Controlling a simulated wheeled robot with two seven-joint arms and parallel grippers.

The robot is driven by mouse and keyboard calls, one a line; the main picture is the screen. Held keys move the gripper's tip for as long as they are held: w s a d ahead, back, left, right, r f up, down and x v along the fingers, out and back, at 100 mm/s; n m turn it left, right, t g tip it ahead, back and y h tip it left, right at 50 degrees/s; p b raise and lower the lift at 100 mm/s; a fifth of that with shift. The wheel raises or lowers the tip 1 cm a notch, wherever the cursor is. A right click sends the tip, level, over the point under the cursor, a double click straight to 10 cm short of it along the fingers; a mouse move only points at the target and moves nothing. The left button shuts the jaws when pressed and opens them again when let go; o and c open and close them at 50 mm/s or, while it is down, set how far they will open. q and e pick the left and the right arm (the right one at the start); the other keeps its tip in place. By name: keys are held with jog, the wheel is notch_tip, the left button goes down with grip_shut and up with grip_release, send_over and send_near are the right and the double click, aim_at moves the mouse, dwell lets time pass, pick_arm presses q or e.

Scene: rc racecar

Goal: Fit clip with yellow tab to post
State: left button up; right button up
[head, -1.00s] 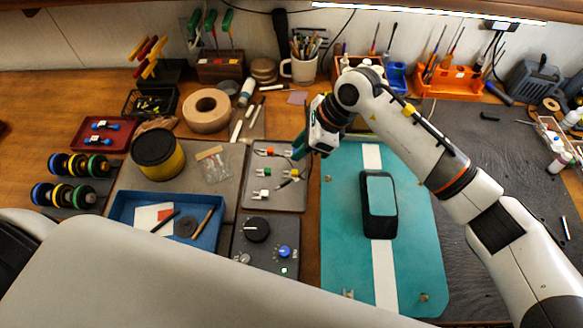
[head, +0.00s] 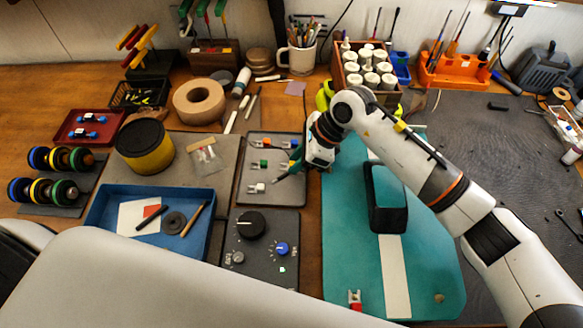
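A dark grey tray (head: 272,197) left of the teal board holds several small white clips with coloured tabs. One has an orange tab (head: 265,142), one a green tab (head: 262,164); a plain-looking one (head: 257,188) is nearer. The yellow tab is too small to pick out surely beside my fingers. My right gripper (head: 284,175) reaches over the tray's right edge, fingers pointing down-left among the clips. Its opening and any grasp cannot be made out. A brass post (head: 439,297) stands at the teal board's near right corner; a red-tabbed clip (head: 354,298) is at the near left corner. My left gripper is out of view.
The teal board (head: 345,225) carries a dark box with a teal top (head: 386,197) and a white stripe. A knob panel (head: 263,250) lies below the tray, a blue bin (head: 100,212) to its left. A bottle rack (head: 390,97) stands behind my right arm.

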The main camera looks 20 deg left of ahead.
jog(key=shift+c, duration=0.5)
grip_shut()
jog(key=shift+r, duration=0.55)
jog(key=shift+r, duration=0.1)
jog(key=shift+r+p, duration=0.6)
jog(key=shift+r, duration=1.3)
jog(key=shift+r, duration=0.1)
